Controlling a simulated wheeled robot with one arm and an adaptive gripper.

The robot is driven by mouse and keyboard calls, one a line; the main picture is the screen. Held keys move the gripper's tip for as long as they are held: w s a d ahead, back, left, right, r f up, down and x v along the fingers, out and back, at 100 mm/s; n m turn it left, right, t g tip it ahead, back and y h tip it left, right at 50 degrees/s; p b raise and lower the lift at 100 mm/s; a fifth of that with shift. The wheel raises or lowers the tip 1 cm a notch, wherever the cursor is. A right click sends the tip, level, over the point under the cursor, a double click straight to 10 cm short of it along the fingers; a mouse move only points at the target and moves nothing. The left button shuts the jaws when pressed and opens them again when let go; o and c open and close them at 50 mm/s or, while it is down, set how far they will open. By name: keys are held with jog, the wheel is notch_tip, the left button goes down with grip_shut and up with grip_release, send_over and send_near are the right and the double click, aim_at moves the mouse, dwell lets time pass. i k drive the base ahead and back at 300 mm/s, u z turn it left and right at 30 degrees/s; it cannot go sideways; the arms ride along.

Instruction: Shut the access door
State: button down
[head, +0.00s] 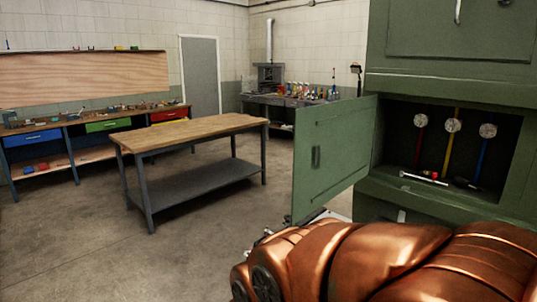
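The access door (334,152) is a flat green panel with a dark handle (316,157) on its face. It stands swung open to the left of a dark recess (450,148) in the green fuselage structure (450,88). Inside the recess are three round gauges on red, yellow and blue lines, and some small tools lie on its floor. My copper-coloured arm fills the lower right, in front of the structure. My gripper cannot be made out; only a bit of grey metal shows beyond the arm, below the door.
A wooden-topped workbench (190,132) stands left of the door, with open concrete floor (120,240) around it. A bench with coloured drawers (105,126) runs along the left wall. Another bench (300,101) with bottles stands at the back. A second green panel (455,30) is above the recess.

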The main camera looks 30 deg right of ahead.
aim_at(343, 130)
jog(key=u, duration=0.3)
jog(key=i, duration=1.35)
jog(key=z, duration=3.55)
jog(key=k, duration=0.6)
jog(key=u, duration=1.85)
jog(key=i, duration=0.5)
jog(key=z, duration=0.05)
